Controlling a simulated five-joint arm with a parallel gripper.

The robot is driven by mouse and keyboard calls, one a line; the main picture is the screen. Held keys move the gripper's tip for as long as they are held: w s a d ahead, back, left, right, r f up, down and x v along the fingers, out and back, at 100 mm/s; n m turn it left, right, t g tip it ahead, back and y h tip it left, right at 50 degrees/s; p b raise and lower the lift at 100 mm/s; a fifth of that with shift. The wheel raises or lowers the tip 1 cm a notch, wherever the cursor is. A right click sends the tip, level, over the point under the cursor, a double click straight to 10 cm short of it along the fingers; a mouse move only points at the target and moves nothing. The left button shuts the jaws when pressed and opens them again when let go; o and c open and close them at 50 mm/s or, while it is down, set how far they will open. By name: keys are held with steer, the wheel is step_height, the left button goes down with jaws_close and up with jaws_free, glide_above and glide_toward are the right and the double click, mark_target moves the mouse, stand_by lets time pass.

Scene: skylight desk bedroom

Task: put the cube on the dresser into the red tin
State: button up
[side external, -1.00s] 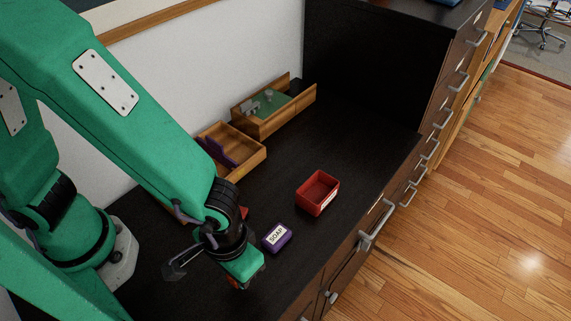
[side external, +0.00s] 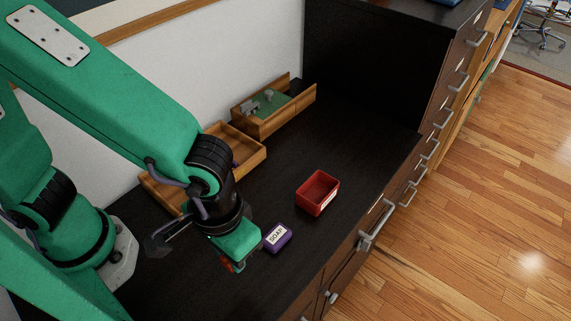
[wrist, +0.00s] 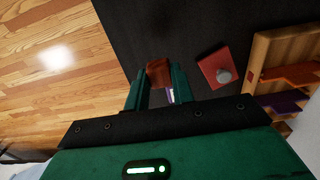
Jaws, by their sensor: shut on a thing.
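My gripper (wrist: 158,82) is shut on a reddish-brown cube (wrist: 158,70), which sits between the fingertips in the wrist view. In the side view my gripper (side external: 236,265) hangs over the dark dresser top, left of the soap; only a small reddish bit shows beneath it. The red tin (side external: 306,201) stands upright and open at the top, to the right of my gripper and beyond the soap. I see nothing inside it. The tin is not clearly visible in the wrist view.
A purple soap box (side external: 277,238) lies between my gripper and the tin. A red block with a grey knob (wrist: 211,72) is hidden in the side view. Wooden trays (side external: 250,160) line the wall. The dresser's front edge drops to the floor.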

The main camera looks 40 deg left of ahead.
stand_by(0.3)
steer(key=w+d+r+n, duration=0.1)
steer(key=w+d+n, duration=0.1)
steer(key=w+n, duration=0.4)
steer(key=w+d+r+n, duration=0.1)
steer(key=w+d+n, duration=0.1)
steer(key=w+n, duration=0.5)
steer(key=w, duration=0.2)
steer(key=shift+w+d+n, duration=0.3)
steer(key=shift+w, duration=0.1)
steer(key=shift+w+f, duration=0.1)
glide_above(317, 197)
step_height(317, 197, down, 7)
steer(key=shift+r, duration=0.1)
steer(key=shift+f, duration=2.1)
steer(key=shift+f, duration=0.1)
